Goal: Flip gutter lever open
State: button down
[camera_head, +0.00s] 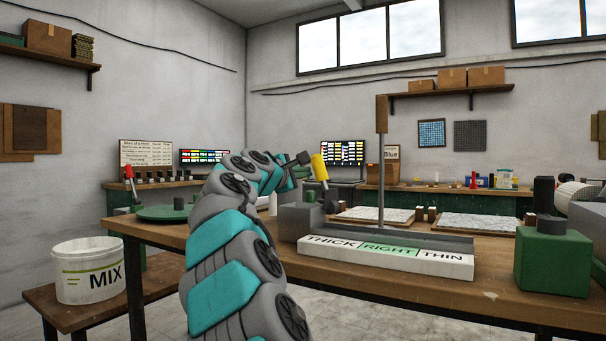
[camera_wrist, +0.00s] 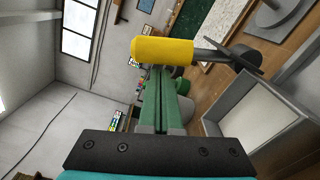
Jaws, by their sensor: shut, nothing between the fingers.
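The lever has a yellow grip (camera_head: 319,167) and stands tilted up at the left end of the grey gutter housing (camera_head: 298,222) on the workbench. Its yellow grip also fills the upper middle of the wrist view (camera_wrist: 163,50), with a dark rod running right to a dark pivot. My gripper (camera_wrist: 160,72) is shut and empty. Its green fingers point at the yellow grip, and their tips end at its lower edge in the wrist view. I cannot tell whether they touch it. In the head view my arm reaches up just left of the lever, and the fingers are hard to make out.
A white gauge strip (camera_head: 388,257) marked THICK, RIGHT, THIN lies before the housing. A thin upright post (camera_head: 381,165) rises behind it. A green block (camera_head: 552,262) stands at right, a MIX bucket (camera_head: 87,270) at left, and pale sheets (camera_head: 488,222) lie behind.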

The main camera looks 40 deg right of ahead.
jog(key=shift+s, duration=0.1)
jog(key=shift+s+d+r+m, duration=0.1)
jog(key=shift+s+r+m, duration=0.05)
jog(key=shift+m, duration=0.15)
jog(key=shift+s+r, duration=0.1)
jog(key=shift+s, duration=0.1)
jog(key=shift+s+d+r+m+b, duration=0.2)
jog(key=shift+s+m+b, duration=0.2)
jog(key=shift+m, duration=0.2)
jog(key=shift+s+d+r+m+b, duration=0.15)
jog(key=shift+s+m+b, duration=0.2)
jog(key=shift+m, duration=0.25)
jog(key=s+m+b, duration=0.1)
jog(key=s+d+m+b, duration=0.1)
jog(key=s+m, duration=0.1)
jog(key=shift+d+r, duration=0.1)
jog(key=shift+r, duration=0.05)
jog(key=shift+s+d+m+b, duration=0.3)
jog(key=shift+s+m+b, duration=0.35)
jog(key=shift+m+b, duration=0.15)
jog(key=shift+s+d+m+b, duration=0.3)
jog(key=shift+s+m+b, duration=0.4)
jog(key=shift+m, duration=0.2)
jog(key=shift+r, duration=0.1)
